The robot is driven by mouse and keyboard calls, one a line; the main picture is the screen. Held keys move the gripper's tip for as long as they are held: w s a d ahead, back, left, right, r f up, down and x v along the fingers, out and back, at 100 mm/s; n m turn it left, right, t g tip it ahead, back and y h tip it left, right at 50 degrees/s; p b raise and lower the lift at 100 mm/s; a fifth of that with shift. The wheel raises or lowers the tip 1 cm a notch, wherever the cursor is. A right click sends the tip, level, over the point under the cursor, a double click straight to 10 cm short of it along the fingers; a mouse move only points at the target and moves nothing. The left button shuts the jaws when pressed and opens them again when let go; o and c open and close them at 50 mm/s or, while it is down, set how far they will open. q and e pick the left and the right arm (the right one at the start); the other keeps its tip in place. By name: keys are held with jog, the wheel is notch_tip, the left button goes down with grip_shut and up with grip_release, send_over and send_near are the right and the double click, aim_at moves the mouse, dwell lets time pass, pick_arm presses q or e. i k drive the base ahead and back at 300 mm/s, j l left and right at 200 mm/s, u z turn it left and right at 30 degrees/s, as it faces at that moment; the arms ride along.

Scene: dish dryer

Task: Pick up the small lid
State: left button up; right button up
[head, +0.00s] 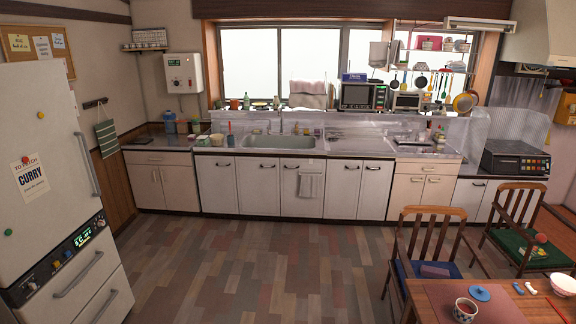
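A small round blue lid (480,293) lies on the wooden table (420,298) at the bottom right. It appears to rest flat on a reddish-brown placemat (500,311). A patterned cup or bowl with dark red contents (465,309) stands just in front of the lid, to its lower left. Neither of my grippers shows in the head view, so their state and distance from the lid are hidden.
A white bowl (563,284) and small items are on the table's right. Two wooden chairs (428,235) (516,222) stand behind the table. The fridge (50,150) is at left, the sink counter (270,150) at the back. The middle floor (240,270) is clear.

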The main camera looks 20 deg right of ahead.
aim_at(478, 293)
jog(key=i+l+z, duration=0.15)
jog(key=i+z, duration=0.7)
jog(key=i, duration=0.2)
jog(key=i+j+z, duration=0.2)
jog(key=i+z, duration=0.25)
jog(key=i+l+z, duration=0.15)
jog(key=i+l, duration=0.2)
jog(key=i+l+z, duration=0.15)
jog(key=i, duration=0.4)
jog(key=l, duration=0.1)
